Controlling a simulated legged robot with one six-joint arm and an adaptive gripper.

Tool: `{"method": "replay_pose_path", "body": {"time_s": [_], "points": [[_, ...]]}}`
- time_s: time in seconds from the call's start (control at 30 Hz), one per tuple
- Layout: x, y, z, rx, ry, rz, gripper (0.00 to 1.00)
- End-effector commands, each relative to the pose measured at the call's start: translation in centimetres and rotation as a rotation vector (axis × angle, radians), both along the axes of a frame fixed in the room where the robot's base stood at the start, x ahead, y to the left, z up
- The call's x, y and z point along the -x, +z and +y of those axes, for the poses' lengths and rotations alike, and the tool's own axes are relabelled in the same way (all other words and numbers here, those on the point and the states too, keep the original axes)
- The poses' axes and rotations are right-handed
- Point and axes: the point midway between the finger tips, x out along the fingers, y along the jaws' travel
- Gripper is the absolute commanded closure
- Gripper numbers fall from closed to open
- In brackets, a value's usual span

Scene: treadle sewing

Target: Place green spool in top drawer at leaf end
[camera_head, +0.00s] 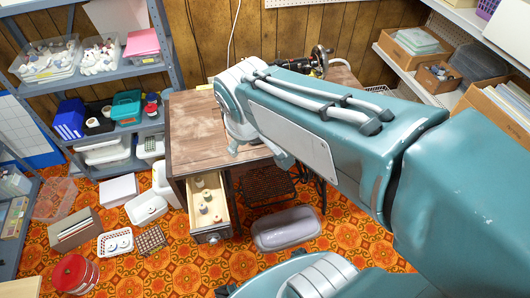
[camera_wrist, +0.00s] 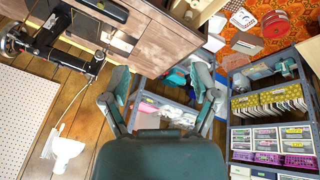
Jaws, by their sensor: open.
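A wooden drawer (camera_head: 214,229) stands pulled open below the left end of the brown table (camera_head: 200,118) in the head view. Several small pale spools (camera_head: 203,207) stand inside it; I cannot make out a green one among them. I cannot pick out the green spool in either view. My gripper (camera_wrist: 163,76) is open in the wrist view, its fingers spread wide with nothing between them. It is high, apart from the table. In the head view my arm crosses the table and hides much of its right part.
The black sewing machine (camera_head: 318,59) stands at the table's back right; it also shows in the wrist view (camera_wrist: 62,42). A grey lidded box (camera_head: 286,229) lies on the orange floor right of the drawer. Loaded shelves (camera_head: 120,128) stand at left. A red tin (camera_head: 75,273) is at lower left.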

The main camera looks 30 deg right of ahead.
Motion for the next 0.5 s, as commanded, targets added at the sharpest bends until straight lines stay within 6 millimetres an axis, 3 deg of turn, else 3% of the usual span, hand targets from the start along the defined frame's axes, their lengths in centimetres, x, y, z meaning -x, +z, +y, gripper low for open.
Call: {"method": "replay_pose_path", "body": {"time_s": [0.1,0.23,0.5], "points": [[3.3,1.5,-0.7,-0.093,-0.142,-0.063,0.22],[6.1,2.2,-1.0,-0.182,-0.265,-0.113,0.22],[8.0,2.3,-1.0,-0.25,-0.352,-0.142,0.22]]}}
